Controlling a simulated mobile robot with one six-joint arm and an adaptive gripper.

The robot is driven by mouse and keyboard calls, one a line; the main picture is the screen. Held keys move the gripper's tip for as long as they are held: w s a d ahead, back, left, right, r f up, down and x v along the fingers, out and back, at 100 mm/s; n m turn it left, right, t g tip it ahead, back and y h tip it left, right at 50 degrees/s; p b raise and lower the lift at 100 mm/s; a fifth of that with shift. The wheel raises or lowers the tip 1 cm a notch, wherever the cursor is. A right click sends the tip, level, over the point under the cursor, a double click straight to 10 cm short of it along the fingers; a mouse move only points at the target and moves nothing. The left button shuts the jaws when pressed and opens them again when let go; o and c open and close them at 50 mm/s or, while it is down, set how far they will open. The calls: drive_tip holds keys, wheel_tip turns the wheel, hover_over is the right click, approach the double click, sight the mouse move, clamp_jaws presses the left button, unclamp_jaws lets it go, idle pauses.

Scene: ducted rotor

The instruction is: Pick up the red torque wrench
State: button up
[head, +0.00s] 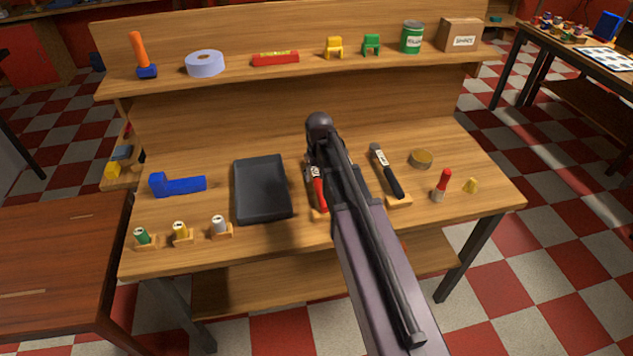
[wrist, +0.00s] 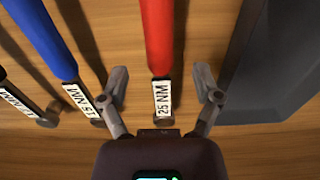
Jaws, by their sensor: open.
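The red torque wrench (head: 320,192) lies on the workbench just right of the black tray, partly covered by my arm in the head view. In the wrist view the red wrench (wrist: 157,40) has a white label reading 25 NM near its end. My gripper (wrist: 161,78) is open, with one finger on each side of the red wrench in the picture. I see no finger touching it. A blue wrench (wrist: 40,38) labelled 15 NM lies left of it in the wrist view, close to the left finger. My arm hides the blue wrench in the head view.
The black tray (head: 262,190) lies beside the red wrench. A black-handled wrench (head: 388,172) lies right of my arm. A blue angled part (head: 178,185) and several small cans stand at left. A red-and-white marker-like item (head: 442,185) stands at right. A raised shelf (head: 300,72) runs behind.

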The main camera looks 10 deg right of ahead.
sight(319, 183)
drive_tip(key=shift+f, duration=0.1)
drive_tip(key=shift+f+b, duration=2.5)
drive_tip(key=shift+b, duration=0.1)
clamp_jaws()
